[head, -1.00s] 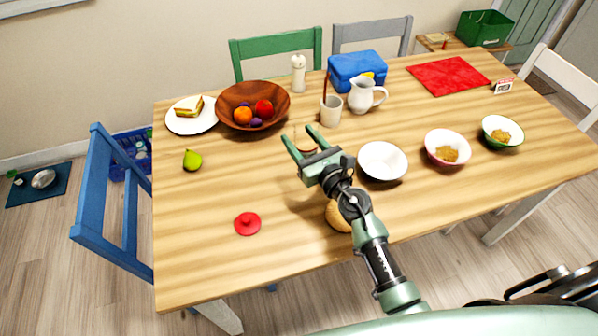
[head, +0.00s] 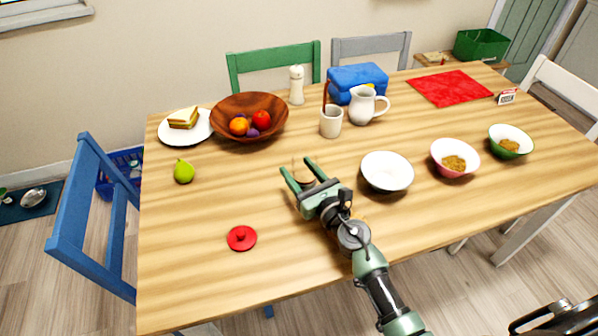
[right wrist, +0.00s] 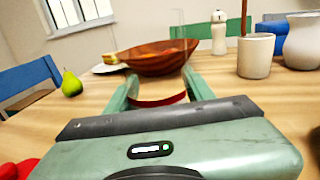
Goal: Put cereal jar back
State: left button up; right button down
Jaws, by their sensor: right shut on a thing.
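The cereal jar (head: 306,178) looks like a clear, nearly see-through cylinder with a brownish band low down. It sits between the fingers of my right gripper (head: 296,166), over the middle of the table. In the right wrist view the jar (right wrist: 160,101) shows between the two green fingers of the gripper (right wrist: 160,76), which are shut on it. Its outline is faint, and I cannot tell whether its base touches the table. A red lid with a knob (head: 241,238) lies on the table to the left of my arm.
A white bowl (head: 387,171) stands close right of the gripper, with a pink bowl (head: 455,158) and a green bowl (head: 511,142) beyond. A wooden fruit bowl (head: 249,117), cup (head: 331,122) and pitcher (head: 365,104) stand behind. The table's left front is mostly clear.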

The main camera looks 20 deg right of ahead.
aim_at(311, 186)
jog(key=shift+f, duration=0.15)
jog(key=c, duration=0.6)
grip_release()
jog(key=shift+o, duration=0.2)
jog(key=shift+r, duration=0.2)
jog(key=shift+s+d+f, duration=0.1)
jog(key=shift+s, duration=0.25)
jog(key=b+v, duration=0.1)
jog(key=v, duration=0.9)
jog(key=shift+s+b, duration=0.3)
jog(key=shift+b, duration=0.1)
jog(key=shift+s+d, duration=0.15)
jog(key=shift+s, duration=0.2)
